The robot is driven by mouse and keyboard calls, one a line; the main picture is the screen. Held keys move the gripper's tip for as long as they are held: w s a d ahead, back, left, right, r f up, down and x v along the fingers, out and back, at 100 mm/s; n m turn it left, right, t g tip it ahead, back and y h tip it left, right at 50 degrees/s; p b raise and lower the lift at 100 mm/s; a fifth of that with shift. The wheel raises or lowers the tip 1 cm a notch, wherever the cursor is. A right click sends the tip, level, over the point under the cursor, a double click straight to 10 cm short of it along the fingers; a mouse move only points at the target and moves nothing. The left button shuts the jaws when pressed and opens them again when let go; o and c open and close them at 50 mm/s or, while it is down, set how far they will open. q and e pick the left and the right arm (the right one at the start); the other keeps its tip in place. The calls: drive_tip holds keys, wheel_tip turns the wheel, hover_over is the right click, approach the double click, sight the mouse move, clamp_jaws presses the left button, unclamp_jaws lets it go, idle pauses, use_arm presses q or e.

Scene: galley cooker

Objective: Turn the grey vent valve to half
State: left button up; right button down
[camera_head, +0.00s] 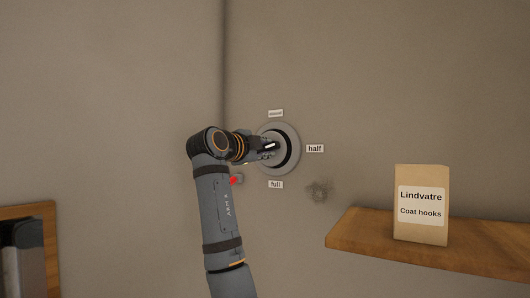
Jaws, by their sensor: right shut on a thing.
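The grey vent valve (289,133) is a round disc on the wall, at the middle of the head view. Three small labels surround it: one above (275,113) that is too small to read, "half" (315,148) at the right and "full" (275,184) below. My right gripper (268,147) reaches the valve's centre from the left and is shut on its handle. The gripper hides most of the handle, so I cannot tell which label it points to. My left gripper is not in view.
A wooden shelf (365,236) at the lower right bears a "Coat hooks" packet (420,230). A wood-edged object (48,213) stands at the lower left.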

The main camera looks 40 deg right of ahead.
drive_tip(key=shift+f+m, duration=0.2)
drive_tip(key=shift+m, duration=0.55)
drive_tip(key=shift+f+m, duration=0.2)
drive_tip(key=shift+m, duration=0.55)
drive_tip(key=c, duration=1.4)
unclamp_jaws()
drive_tip(key=shift+o, duration=1.2)
drive_tip(key=shift+s+a+r, duration=0.1)
drive_tip(key=shift+a, duration=0.05)
drive_tip(key=shift+s+a+r, duration=0.1)
drive_tip(key=shift+r, duration=0.05)
